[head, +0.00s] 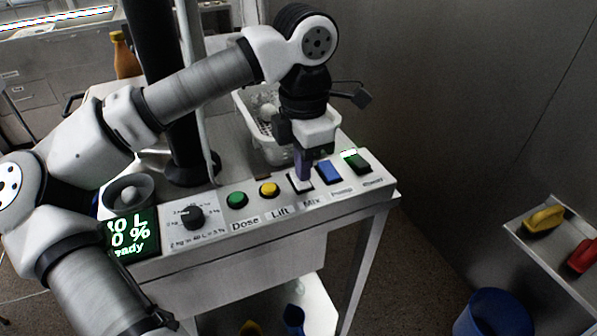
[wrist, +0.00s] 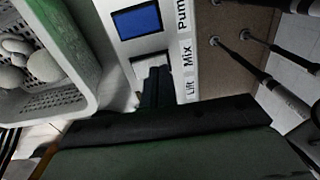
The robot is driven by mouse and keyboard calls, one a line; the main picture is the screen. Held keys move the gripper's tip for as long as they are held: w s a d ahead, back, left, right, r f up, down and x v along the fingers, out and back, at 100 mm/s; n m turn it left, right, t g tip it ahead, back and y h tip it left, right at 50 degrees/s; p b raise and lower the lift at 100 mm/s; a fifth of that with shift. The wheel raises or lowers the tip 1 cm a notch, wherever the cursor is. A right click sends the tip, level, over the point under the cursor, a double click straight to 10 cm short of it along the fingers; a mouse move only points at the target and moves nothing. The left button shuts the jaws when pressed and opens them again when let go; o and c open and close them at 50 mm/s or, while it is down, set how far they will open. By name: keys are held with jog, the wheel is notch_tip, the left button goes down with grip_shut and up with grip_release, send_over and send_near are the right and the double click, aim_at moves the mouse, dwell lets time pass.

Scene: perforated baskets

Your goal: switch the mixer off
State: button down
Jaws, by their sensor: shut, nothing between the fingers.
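The white Mix switch (head: 300,184) sits on the front control panel between the yellow Lift button (head: 269,189) and the blue Pump switch (head: 328,172). My gripper (head: 303,174) points down with closed fingertips at the Mix switch, partly covering it. Whether the tips touch it I cannot tell. In the wrist view the closed fingers (wrist: 154,88) lie over the near part of the white Mix switch (wrist: 150,64), beside the label "Mix".
A green Dose button (head: 237,200), a black knob (head: 192,216) and a green-lit Power switch (head: 356,161) share the panel. A white perforated basket (head: 262,135) with pale round items stands behind my gripper. A blue bucket (head: 494,314) and a shelf with scoops are at right.

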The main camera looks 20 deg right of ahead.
aim_at(303, 183)
jog(key=shift+r+p, duration=1.55)
jog(key=shift+r, duration=1.35)
